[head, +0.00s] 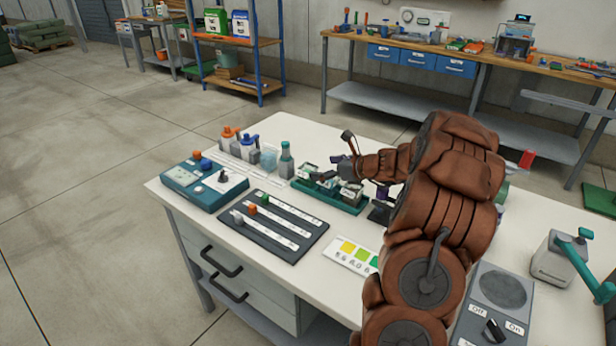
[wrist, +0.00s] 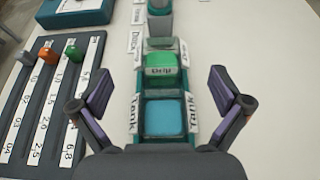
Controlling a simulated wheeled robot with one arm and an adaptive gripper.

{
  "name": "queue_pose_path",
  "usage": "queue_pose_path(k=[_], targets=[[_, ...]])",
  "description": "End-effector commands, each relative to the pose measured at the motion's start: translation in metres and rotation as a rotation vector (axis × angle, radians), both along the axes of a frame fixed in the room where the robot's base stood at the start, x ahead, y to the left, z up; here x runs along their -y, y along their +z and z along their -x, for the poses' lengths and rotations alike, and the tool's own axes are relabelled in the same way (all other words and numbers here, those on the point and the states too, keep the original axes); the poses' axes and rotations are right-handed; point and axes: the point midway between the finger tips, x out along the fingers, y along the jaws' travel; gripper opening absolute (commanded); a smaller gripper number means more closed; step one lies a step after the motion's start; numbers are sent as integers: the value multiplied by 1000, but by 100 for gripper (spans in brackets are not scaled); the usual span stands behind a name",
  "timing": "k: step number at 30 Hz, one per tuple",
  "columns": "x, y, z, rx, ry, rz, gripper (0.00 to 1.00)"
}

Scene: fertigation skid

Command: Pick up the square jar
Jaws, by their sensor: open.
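A dark green rack (head: 328,197) stands on the white table. In the wrist view, a blue square shape (wrist: 165,117) sits at its near end, between two "Tank" labels. It looks like a square jar seen from above, but I cannot tell for certain. A green-topped square piece (wrist: 160,62) stands just beyond it. My gripper (wrist: 160,80) is open, its purple-padded fingers on either side of the rack, apart from the blue square. In the head view, my gripper (head: 364,177) is over the right end of the rack, and my arm hides part of the table there.
A teal bottle (head: 286,160) stands left of the rack. A dark board with sliders (head: 270,225) and a blue control box (head: 204,184) lie further left. A colour card (head: 350,255) is in front. A pump canister (head: 556,258) stands at the right.

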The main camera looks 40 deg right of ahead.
Motion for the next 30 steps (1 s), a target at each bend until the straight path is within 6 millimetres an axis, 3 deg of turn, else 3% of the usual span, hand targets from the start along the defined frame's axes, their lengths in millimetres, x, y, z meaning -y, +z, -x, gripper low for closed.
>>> queue_pose_path(k=[9, 18, 30], targets=[[-11, -13, -36, 1, 2, 2, 100], [-12, -15, -39, 0, 2, 1, 100], [-12, -15, -39, 0, 2, 1, 59]])
